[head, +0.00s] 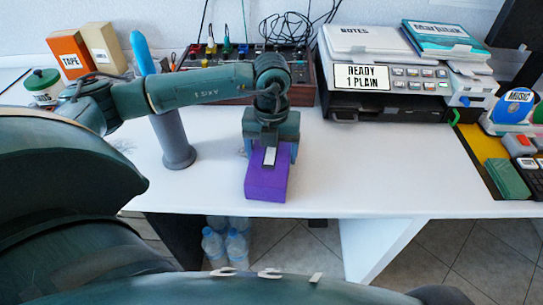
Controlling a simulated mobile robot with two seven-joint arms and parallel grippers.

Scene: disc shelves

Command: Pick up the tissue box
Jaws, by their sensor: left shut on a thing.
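The tissue box is a purple block (267,183) near the front edge of the white table, in the middle of the head view. A small white patch shows on its top. My left gripper (270,155) reaches down over the box from behind and is shut on it, with its fingers at the sides. The far part of the box is hidden by the gripper. I cannot tell whether the box touches the table. My right gripper is not in view.
A printer (385,80) stands at the back right, beside a panel with knobs and cables (240,60). A grey cylinder (172,140) stands left of the box. Orange (72,55) and beige (103,48) boxes are back left. The table right of the box is clear.

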